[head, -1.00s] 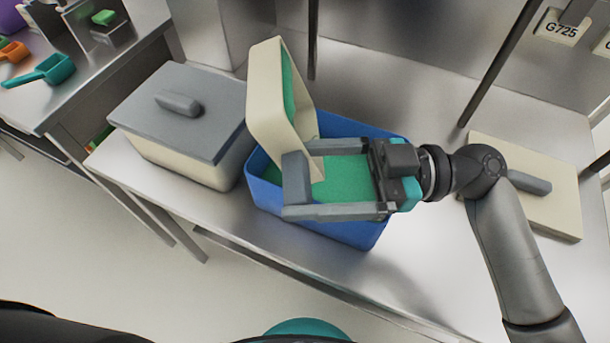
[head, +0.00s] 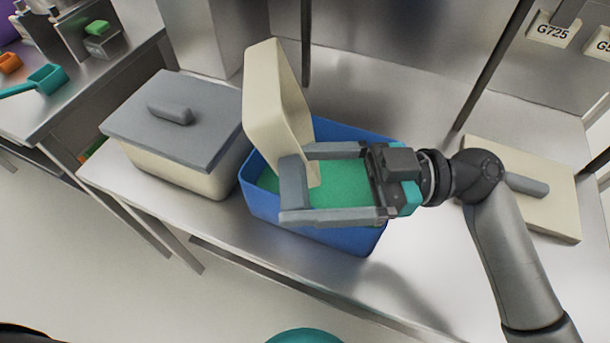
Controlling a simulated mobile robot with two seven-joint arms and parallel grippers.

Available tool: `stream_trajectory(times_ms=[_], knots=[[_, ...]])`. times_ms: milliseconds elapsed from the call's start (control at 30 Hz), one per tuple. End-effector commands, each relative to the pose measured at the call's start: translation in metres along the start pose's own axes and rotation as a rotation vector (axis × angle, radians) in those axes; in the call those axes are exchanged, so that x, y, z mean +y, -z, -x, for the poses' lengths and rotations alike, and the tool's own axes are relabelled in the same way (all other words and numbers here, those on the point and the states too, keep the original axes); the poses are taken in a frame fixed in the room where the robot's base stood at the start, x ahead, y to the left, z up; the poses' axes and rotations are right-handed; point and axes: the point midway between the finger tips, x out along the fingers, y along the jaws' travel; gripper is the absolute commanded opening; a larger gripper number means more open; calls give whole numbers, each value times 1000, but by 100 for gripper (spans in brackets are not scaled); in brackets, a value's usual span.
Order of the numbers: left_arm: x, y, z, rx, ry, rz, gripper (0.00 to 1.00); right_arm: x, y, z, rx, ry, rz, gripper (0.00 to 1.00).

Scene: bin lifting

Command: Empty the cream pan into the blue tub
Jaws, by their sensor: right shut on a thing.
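The cream pan (head: 270,97) is tipped steeply on its side, its open face turned to the right and its lower end over the blue tub (head: 262,203). My right gripper (head: 298,187) is shut on the pan near its lower end. No green shows in the visible part of the pan's inside; the rest of the inside is hidden. Green contents (head: 345,183) lie in the blue tub, partly covered by the gripper's fingers. My left gripper is not in view.
A cream container with a grey lid (head: 178,122) stands left of the tub. A cream lid with a grey handle (head: 530,190) lies on the table at the right, behind my arm. A side bench at the left holds a teal scoop (head: 48,78). Table in front is clear.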

Motion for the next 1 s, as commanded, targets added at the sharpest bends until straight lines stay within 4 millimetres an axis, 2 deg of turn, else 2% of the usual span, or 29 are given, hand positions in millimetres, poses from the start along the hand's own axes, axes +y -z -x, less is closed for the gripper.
stream_trajectory(times_ms=[33, 533, 800, 1000], knots=[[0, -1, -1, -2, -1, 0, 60, -2, -8, -1, -4, 3, -21, 34], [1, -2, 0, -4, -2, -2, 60, -2, -7, -1, -7, 3, -21, 34], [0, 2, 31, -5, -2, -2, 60, -1, 8, -2, -146, 4, -16, 34], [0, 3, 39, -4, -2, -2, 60, -1, 10, -2, -202, 3, -12, 34]])
